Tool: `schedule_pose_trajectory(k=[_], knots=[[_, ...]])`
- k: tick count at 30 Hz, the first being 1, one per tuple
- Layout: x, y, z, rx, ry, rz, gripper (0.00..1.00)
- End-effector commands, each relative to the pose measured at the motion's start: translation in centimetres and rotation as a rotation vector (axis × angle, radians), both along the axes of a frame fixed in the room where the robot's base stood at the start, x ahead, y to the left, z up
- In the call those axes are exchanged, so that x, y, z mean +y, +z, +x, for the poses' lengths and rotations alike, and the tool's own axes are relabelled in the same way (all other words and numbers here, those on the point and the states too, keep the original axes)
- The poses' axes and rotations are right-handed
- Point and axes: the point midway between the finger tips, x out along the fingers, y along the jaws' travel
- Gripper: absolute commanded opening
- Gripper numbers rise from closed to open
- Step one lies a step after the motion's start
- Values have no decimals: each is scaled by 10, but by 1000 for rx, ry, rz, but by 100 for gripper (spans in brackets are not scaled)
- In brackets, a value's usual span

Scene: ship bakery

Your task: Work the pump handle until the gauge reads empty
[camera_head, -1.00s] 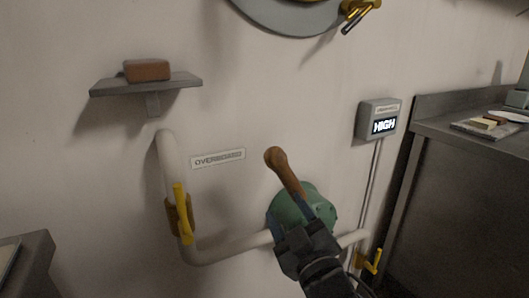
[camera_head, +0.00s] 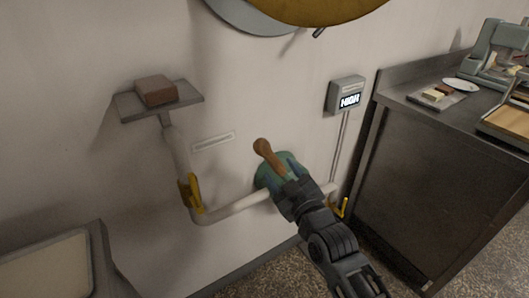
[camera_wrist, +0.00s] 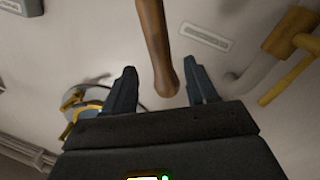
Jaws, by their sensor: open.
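The wooden pump handle (camera_head: 267,152) rises from the green pump body (camera_head: 265,176) on the wall and leans to the upper left. The gauge (camera_head: 347,95), a grey box at the right, reads HIGH. My gripper (camera_wrist: 162,78) is open. In the wrist view the handle (camera_wrist: 155,40) shows between the two fingers, with its rounded end near the palm and a gap on each side. In the head view my gripper (camera_head: 281,184) is in front of the pump and hides part of it.
A pale pipe (camera_head: 232,207) with a yellow valve lever (camera_head: 191,193) runs to the pump. Another yellow lever (camera_head: 341,208) is low at the right. A shelf (camera_head: 188,91) holds a brown block (camera_head: 156,90). A dark counter (camera_head: 425,160) stands at right.

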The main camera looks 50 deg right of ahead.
Motion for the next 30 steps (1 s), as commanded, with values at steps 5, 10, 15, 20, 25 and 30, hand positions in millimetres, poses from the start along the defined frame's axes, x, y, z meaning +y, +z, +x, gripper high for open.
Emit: schedule_pose_trajectory(k=[5, 10, 15, 20, 25, 30], knots=[[-12, 2, 24, -2, 0, -2, 57], [-23, 2, 46, -1, 0, -1, 57], [-29, 1, 60, 0, 0, -1, 57], [-30, 0, 63, 1, 2, -1, 57], [-30, 0, 63, 1, 2, -1, 57], [-30, 0, 63, 1, 2, -1, 43]])
